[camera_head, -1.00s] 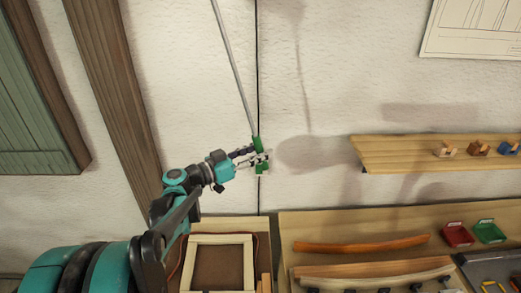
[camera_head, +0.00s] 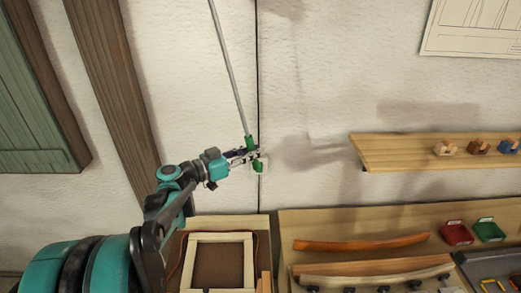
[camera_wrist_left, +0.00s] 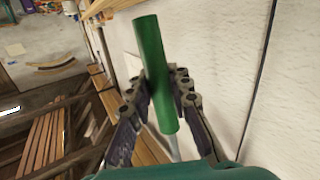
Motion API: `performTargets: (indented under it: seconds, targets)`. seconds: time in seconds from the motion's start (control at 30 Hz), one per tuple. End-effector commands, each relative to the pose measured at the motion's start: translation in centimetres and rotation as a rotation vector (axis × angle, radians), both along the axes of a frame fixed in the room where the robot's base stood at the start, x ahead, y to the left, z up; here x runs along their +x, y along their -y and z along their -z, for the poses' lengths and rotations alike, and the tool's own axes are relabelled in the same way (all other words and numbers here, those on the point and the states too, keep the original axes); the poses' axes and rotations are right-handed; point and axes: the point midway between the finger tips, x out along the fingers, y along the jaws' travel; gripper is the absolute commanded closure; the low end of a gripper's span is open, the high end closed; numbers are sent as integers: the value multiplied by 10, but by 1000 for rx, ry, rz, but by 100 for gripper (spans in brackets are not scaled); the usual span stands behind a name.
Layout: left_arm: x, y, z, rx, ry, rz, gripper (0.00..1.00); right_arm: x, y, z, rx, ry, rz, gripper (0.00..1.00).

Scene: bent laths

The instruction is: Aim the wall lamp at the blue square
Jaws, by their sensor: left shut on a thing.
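A thin grey rod (camera_head: 228,70) comes down from the top edge in the head view and ends in a green grip (camera_head: 249,142). The lamp's head is out of view. My left gripper (camera_head: 246,154) is shut on this green grip, close to the wall. The left wrist view shows the green grip (camera_wrist_left: 152,70) between the two fingers, with the grey rod running on below it. I see no blue square on the wall. My right gripper is not in view.
A dark vertical line (camera_head: 257,60) runs down the wall beside the rod. A wooden shelf (camera_head: 400,150) with small blocks is at right.

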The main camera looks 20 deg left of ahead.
Motion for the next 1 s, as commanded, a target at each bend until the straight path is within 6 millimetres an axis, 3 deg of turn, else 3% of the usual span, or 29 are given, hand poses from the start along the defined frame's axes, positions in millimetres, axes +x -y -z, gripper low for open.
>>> performTargets:
  seconds: [0.1,0.5,0.7,1.0]
  targets:
    - [-14,-36,4,57,-27,-12,100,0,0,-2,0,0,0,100]
    - [-64,-140,9,255,-123,-13,100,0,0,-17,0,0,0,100]
    - [-77,-162,8,299,-144,-9,100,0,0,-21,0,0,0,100]
    - [-78,-163,9,304,-146,-6,100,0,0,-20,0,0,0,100]
